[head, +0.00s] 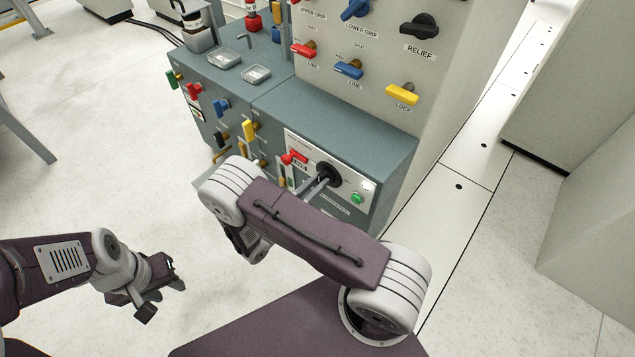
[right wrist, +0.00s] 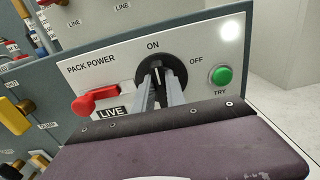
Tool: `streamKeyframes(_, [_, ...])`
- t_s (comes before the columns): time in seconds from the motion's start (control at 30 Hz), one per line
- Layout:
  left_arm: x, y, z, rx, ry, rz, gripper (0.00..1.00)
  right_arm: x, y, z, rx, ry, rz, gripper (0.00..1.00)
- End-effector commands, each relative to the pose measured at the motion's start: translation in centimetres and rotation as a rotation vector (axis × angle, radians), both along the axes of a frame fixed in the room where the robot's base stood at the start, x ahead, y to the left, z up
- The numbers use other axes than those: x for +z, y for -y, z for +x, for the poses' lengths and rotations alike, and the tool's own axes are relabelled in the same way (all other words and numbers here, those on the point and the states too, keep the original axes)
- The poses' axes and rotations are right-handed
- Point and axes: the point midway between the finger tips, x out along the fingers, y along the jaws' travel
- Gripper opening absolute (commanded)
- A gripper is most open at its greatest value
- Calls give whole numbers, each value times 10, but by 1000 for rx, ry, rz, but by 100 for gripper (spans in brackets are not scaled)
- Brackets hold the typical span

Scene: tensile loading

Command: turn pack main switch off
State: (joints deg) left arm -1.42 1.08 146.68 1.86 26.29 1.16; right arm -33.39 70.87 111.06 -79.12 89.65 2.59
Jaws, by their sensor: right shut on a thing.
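The pack main switch is a black rotary knob (head: 327,173) on a white panel. In the right wrist view the knob (right wrist: 155,72) has its white mark pointing up at ON, with OFF printed to its right. My right gripper (right wrist: 160,85) is shut on the knob, a finger on each side; it also shows in the head view (head: 319,186). The panel reads PACK POWER. My left gripper (head: 162,294) hangs low over the floor, empty, its fingers apart.
A red lever (right wrist: 97,102) beside a LIVE label is left of the knob. A green TRY button (right wrist: 221,75) is on the right. Several coloured valve handles, such as a yellow LOCK handle (head: 403,95), stick out of the panels.

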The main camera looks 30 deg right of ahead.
Motion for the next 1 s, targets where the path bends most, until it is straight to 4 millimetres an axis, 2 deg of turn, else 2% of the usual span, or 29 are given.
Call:
streamKeyframes(0.27, [8,0,0,0,0,0,36,1,1,-2,0,115,47,0])
streamKeyframes(1.0, [35,0,0,0,0,0,36,-3,4,-8,-1,750,311,0])
